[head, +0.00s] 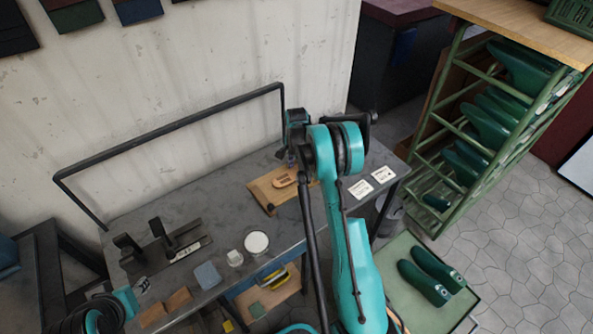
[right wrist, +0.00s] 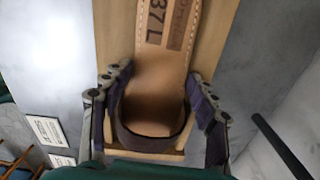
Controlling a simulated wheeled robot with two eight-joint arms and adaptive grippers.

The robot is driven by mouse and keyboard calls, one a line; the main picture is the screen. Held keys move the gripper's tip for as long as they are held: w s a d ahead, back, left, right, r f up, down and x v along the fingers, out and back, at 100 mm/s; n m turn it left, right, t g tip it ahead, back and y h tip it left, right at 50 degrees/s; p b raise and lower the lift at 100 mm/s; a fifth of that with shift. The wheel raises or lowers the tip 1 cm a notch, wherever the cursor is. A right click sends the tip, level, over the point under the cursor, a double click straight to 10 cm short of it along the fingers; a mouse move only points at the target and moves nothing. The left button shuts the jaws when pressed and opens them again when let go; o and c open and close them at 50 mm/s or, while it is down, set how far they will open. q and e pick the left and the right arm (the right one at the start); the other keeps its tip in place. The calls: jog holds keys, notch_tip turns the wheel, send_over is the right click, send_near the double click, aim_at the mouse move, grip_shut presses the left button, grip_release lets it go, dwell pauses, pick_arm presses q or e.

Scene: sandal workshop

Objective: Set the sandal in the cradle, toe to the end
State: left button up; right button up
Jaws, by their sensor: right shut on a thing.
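The tan sandal (head: 285,181) is over a pale wooden board, which looks like the cradle (head: 262,193), on the grey bench. In the right wrist view the sandal (right wrist: 155,85) shows a tan insole marked "37 L" and a dark strap looped around its near end. It runs lengthwise along the wooden cradle (right wrist: 222,45). My right gripper (right wrist: 157,100) is shut on the sandal, one finger on each side near the strap. Whether the sole touches the wood is hidden. In the head view my right gripper (head: 292,160) is partly hidden by its arm.
The bench (head: 205,200) has a black rail along the back. A black fixture (head: 165,250), a white round container (head: 256,243) and small blocks stand left of the cradle. White cards (head: 372,182) lie right. Green lasts lie on a tray (head: 400,255) and rack (head: 490,110).

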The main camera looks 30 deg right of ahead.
jog(key=shift+r, duration=0.1)
jog(key=o, duration=1.4)
